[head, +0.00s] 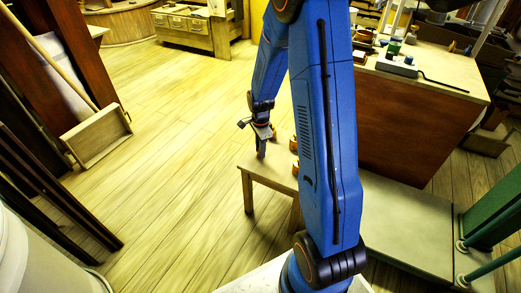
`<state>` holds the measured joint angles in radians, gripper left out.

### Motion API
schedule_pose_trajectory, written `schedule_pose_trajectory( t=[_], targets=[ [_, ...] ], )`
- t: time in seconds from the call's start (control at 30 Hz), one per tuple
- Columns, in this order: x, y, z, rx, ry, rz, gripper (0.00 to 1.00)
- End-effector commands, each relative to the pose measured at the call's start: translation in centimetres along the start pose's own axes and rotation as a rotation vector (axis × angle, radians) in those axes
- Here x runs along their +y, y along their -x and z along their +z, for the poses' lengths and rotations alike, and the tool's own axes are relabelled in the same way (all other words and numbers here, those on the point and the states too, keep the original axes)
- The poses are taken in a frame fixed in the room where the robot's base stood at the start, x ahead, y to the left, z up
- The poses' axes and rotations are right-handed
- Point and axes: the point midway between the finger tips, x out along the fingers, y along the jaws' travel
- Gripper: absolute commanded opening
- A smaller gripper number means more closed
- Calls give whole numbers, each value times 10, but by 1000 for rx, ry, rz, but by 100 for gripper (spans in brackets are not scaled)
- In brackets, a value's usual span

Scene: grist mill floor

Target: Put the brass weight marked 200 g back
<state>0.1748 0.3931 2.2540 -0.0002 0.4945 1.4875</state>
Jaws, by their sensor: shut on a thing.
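My gripper (261,146) hangs at the end of my blue arm, over the left end of a low wooden table (262,172). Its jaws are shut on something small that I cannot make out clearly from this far. Small orange-brown, brass-like pieces (294,145) show on the low table just right of the gripper, partly hidden by my arm. No marking such as 200 g is readable on any of them, so I cannot tell which weight is which.
A larger counter (440,82) with a dark red-brown side stands at the right, with bottles, a small grey device and other items. A wooden tray-like box (97,138) leans at the left. Green posts (490,215) stand at the right. The plank floor (180,130) is clear left of the low table.

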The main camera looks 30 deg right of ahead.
Motion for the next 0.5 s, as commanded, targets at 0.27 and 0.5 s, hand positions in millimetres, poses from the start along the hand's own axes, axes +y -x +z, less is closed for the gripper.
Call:
schedule_pose_trajectory(
  t=[0.27, 0.5],
  targets=[
    [0, -2, 0, 0, 0, 0, 0],
    [0, -2, 0, 0, 0, 0, 41]
  ],
)
